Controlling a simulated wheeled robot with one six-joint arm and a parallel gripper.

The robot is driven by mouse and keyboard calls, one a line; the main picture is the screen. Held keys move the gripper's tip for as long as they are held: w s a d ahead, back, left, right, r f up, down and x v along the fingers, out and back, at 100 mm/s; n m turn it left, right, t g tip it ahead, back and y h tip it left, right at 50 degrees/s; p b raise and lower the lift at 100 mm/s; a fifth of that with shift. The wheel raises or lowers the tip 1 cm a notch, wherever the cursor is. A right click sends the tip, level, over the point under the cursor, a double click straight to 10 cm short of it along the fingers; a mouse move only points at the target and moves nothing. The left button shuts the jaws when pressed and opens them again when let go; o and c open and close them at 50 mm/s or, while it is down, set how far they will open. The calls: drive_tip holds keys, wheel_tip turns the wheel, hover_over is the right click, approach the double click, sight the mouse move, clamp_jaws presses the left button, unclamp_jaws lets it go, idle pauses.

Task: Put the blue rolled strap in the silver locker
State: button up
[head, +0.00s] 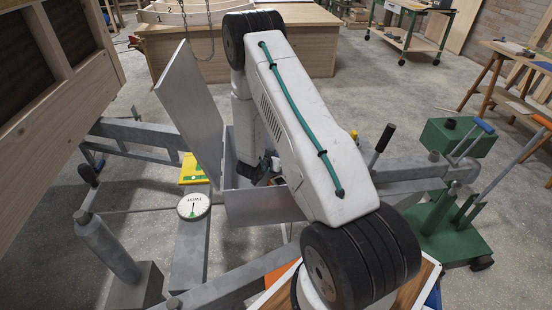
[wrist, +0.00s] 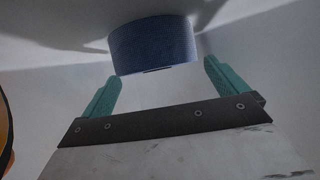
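The silver locker (head: 262,208) stands on the grey trailer frame with its lid (head: 190,95) raised. My arm reaches down into it, and my gripper (head: 264,172) is inside, mostly hidden by the arm in the head view. In the wrist view my gripper (wrist: 162,76) is open, its two teal fingers spread apart. The blue rolled strap (wrist: 152,44) lies just beyond the fingertips against pale grey surfaces, with a gap to each finger. The strap does not show in the head view.
An orange curved thing (wrist: 5,130) shows at the wrist view's left edge. A round white dial (head: 194,206) and a yellow level (head: 192,170) sit left of the locker. A black-knobbed lever (head: 383,140) rises at its right. A wooden wall (head: 45,90) stands at left.

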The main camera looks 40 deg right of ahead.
drive_tip(key=shift+r, duration=0.2)
drive_tip(key=v, duration=0.8)
drive_tip(key=shift+d+r, duration=0.15)
drive_tip(key=shift+r, duration=0.15)
